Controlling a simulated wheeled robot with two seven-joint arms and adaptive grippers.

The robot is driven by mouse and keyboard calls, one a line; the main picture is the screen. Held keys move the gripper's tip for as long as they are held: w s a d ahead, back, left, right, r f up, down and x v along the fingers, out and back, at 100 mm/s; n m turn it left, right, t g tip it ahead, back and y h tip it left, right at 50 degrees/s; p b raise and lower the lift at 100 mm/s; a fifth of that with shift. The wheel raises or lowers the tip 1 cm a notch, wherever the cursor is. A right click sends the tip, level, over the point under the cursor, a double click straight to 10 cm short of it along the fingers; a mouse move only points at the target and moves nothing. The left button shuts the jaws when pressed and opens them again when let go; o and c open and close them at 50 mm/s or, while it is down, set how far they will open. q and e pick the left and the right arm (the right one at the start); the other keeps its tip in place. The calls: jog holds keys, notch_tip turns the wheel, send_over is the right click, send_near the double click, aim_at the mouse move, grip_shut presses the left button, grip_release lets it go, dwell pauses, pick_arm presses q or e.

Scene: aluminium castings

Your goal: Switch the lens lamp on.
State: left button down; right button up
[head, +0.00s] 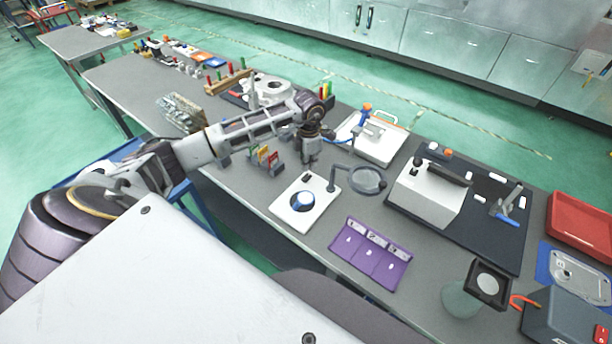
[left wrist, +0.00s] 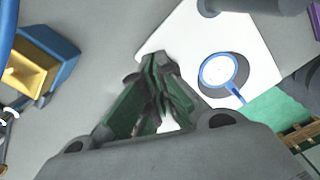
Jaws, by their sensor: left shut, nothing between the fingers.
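A small dark part (head: 307,177) sits near the plate's far edge. My left gripper (head: 309,161) points down just beyond that edge, shut and empty. In the left wrist view, its fingertips (left wrist: 160,60) overlap a corner of the white plate (left wrist: 180,42), with the knob (left wrist: 217,70) to their right. I cannot tell whether the fingertips touch anything. My right gripper is not in view.
A rack of coloured pieces (head: 265,157) stands close left of the gripper. A purple sorting mat (head: 371,254) lies in front of the lens. A white device with a blue handle (head: 372,135) stands behind. A dark board (head: 490,245) fills the right.

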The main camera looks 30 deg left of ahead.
aim_at(308, 176)
pick_arm(q)
jog(key=shift+r+p, duration=0.7)
jog(key=shift+r, duration=0.85)
jog(key=shift+s, duration=0.1)
